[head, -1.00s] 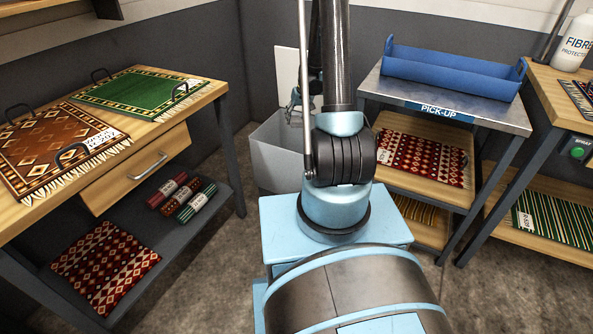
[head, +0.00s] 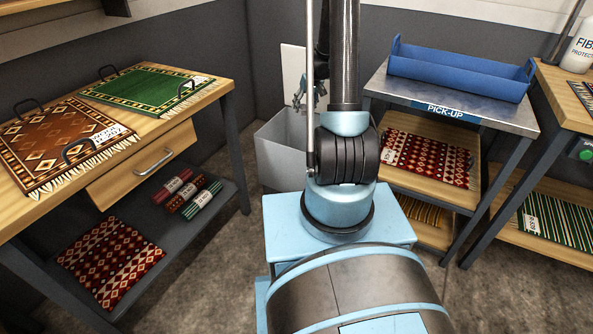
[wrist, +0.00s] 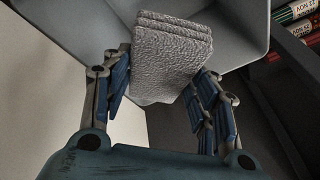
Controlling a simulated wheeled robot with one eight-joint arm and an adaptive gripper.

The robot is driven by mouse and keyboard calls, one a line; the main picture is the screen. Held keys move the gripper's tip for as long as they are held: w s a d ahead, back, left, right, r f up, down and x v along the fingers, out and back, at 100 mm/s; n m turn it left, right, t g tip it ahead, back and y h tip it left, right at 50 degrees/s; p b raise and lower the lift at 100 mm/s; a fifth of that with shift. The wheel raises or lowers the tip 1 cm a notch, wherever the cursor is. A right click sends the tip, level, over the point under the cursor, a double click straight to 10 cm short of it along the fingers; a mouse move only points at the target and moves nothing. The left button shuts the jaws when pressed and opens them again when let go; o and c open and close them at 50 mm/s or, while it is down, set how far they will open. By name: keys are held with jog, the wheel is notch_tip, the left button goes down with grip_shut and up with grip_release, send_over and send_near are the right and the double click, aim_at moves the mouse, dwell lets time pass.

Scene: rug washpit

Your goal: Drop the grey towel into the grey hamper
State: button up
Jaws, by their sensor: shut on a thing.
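The grey hamper (head: 283,160) stands on the floor against the back wall, partly hidden behind my arm in the head view. In the wrist view its pale inner wall (wrist: 250,25) surrounds the towel. The grey towel (wrist: 172,58) is a folded, textured bundle between the fingers of my gripper (wrist: 168,88). My gripper is shut on it, over the hamper's opening. In the head view my gripper (head: 299,94) shows only in part above the hamper's rim, and the towel cannot be made out there.
A wooden bench (head: 206,97) with folded rugs is at left; rolled rugs (head: 187,193) lie on its lower shelf. A metal pick-up table (head: 495,115) with a blue tray (head: 455,73) stands right of the hamper. Bare floor (head: 225,260) lies between.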

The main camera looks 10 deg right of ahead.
jog(key=shift+f, duration=1.75)
jog(key=o, duration=1)
jog(key=shift+r, duration=0.1)
jog(key=v, duration=1.1)
jog(key=shift+s+d+r, duration=0.1)
jog(key=shift+r, duration=0.25)
jog(key=shift+s, duration=0.1)
